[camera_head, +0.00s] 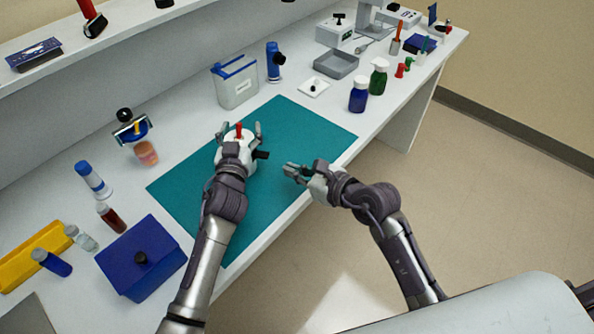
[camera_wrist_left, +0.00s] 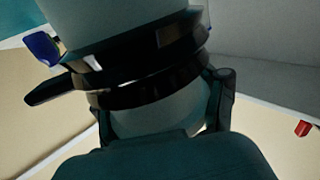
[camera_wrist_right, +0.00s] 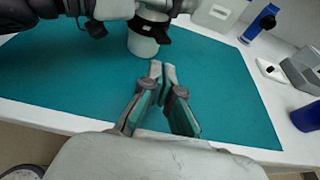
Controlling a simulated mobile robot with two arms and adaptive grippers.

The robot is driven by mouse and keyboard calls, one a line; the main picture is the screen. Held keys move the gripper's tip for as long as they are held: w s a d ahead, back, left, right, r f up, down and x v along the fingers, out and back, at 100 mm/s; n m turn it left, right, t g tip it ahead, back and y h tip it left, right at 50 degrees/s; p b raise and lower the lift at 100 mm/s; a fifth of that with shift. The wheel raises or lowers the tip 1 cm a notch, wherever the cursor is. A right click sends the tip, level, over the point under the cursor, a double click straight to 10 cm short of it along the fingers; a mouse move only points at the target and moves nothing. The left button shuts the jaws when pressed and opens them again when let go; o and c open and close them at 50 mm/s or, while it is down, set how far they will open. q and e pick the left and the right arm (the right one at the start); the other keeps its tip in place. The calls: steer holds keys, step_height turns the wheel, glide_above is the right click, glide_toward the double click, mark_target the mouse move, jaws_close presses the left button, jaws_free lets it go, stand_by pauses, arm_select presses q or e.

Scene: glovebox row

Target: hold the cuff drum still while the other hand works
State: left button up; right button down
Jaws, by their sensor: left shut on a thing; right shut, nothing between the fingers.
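The cuff drum (camera_wrist_right: 143,46) is a pale cylinder with a black band and a black clamp piece sticking out. It stands upright on the teal mat (camera_head: 300,120). My left gripper (camera_head: 240,134) is shut on the drum and hides much of it in the head view. In the left wrist view the drum (camera_wrist_left: 120,20) fills the top, with dark bands around it and a finger at each side. My right gripper (camera_wrist_right: 163,70) is shut and empty above the mat, apart from the drum. It also shows in the head view (camera_head: 290,173), right of the drum.
A blue box (camera_head: 160,270) stands left of the mat's near end. A grey container (camera_head: 235,92) and a blue flashlight-like object (camera_head: 273,62) stand behind it. Blue (camera_head: 358,96) and green (camera_head: 379,78) bottles stand to the right. The mat's right part is clear.

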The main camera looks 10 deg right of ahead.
steer(key=x, duration=0.6)
steer(key=shift+w+a, duration=0.1)
steer(key=shift+w, duration=0.05)
